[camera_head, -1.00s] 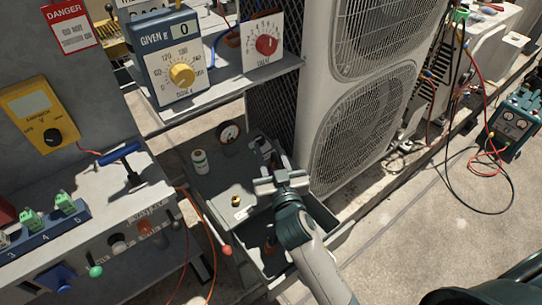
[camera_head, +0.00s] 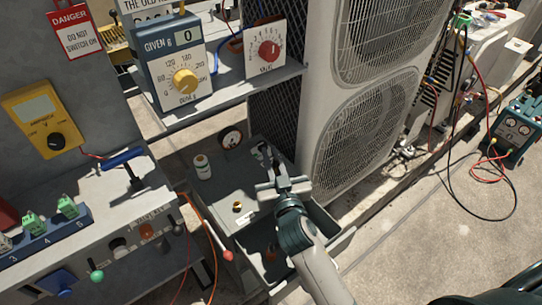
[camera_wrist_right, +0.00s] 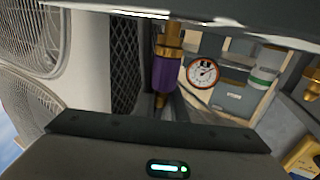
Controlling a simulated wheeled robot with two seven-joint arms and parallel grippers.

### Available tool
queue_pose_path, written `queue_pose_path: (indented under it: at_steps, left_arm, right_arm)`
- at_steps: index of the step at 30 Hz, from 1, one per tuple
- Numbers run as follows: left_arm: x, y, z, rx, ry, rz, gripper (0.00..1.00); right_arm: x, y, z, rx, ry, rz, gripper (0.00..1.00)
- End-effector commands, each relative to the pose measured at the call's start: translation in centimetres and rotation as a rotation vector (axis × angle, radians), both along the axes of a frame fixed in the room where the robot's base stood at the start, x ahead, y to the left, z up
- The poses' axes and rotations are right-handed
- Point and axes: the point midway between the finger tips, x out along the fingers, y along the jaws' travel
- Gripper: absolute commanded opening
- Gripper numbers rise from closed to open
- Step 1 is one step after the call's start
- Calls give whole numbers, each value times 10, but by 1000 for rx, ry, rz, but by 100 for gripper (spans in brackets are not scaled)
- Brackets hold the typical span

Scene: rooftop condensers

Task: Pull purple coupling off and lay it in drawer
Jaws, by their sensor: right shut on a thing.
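The purple coupling (camera_wrist_right: 165,73) shows in the right wrist view, upright, with brass parts above and below it. My right gripper (camera_head: 272,172) is shut on it at the back of the grey cabinet, close to the condenser; in the head view the gripper hides the coupling. Whether the coupling is still joined to its fitting I cannot tell. The drawer (camera_head: 328,232) is open below and in front of the right gripper, partly covered by my right arm. A brownish thing lies inside it, too dark to make out. My left gripper is out of view.
On the cabinet top stand a white-and-green can (camera_head: 202,166), a round gauge (camera_head: 231,139) and a small brass fitting (camera_head: 238,207). The condenser (camera_head: 367,135) stands close on the right.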

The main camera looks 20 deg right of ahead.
Motion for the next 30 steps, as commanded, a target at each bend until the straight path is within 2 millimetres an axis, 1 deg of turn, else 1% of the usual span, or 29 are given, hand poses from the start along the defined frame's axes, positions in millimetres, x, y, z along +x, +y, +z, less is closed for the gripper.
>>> queue_pose_path:
  at_steps: [1,5,14,30]
  left_arm:
    - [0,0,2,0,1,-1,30]
    - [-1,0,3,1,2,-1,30]
    - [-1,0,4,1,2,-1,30]
    - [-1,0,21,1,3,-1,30]
  right_arm:
    - [0,0,4,1,-4,0,0]
    - [0,0,6,1,-6,0,0]
    - [0,0,6,1,-4,0,0]
    - [0,0,23,1,-3,0,0]
